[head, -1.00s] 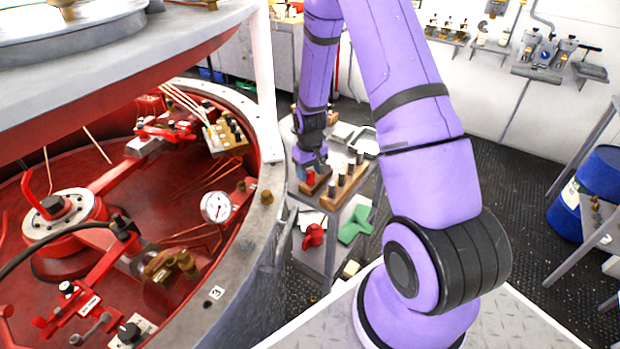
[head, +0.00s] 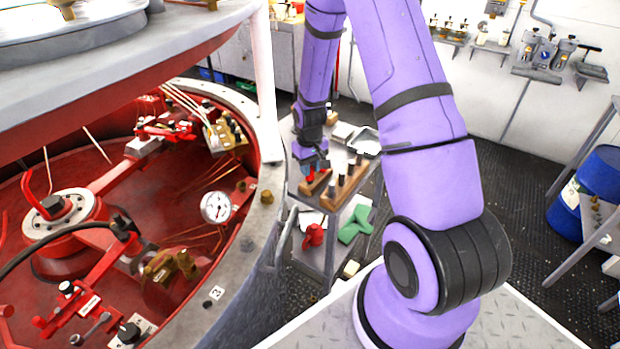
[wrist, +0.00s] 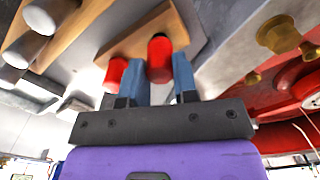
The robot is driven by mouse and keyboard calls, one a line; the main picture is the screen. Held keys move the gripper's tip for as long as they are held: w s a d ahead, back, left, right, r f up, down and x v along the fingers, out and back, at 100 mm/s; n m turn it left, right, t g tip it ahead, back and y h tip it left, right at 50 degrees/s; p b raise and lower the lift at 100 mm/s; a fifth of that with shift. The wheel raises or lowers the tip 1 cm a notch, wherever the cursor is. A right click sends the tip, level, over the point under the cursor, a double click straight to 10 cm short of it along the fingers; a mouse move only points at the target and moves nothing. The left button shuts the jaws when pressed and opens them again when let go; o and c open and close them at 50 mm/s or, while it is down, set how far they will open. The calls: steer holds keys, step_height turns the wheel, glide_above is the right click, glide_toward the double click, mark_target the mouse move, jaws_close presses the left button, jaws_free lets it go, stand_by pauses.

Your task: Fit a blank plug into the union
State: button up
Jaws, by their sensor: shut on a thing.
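My gripper (head: 314,165) is over the small cart by the vessel. In the wrist view its two blue fingers (wrist: 160,82) are shut on a red blank plug (wrist: 159,60). A second red plug (wrist: 115,73) shows just outside the left finger, by the wooden block (wrist: 150,34). The same block (head: 317,186) lies under the gripper in the head view. Whether the held plug is clear of the block is hard to tell. A brass fitting (head: 185,263), which looks like the union, sits inside the red vessel; its opening is not clear.
A wooden rack with dark-topped pegs (head: 342,186) stands right of the block. A grey tray (head: 365,143) is behind. The vessel's rim (head: 250,215) and a pressure gauge (head: 215,207) lie between cart and fitting. A red can (head: 313,237) and green object (head: 356,224) are lower on the cart.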

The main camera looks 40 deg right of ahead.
steer(key=shift+r, duration=1.4)
steer(key=shift+r, duration=0.15)
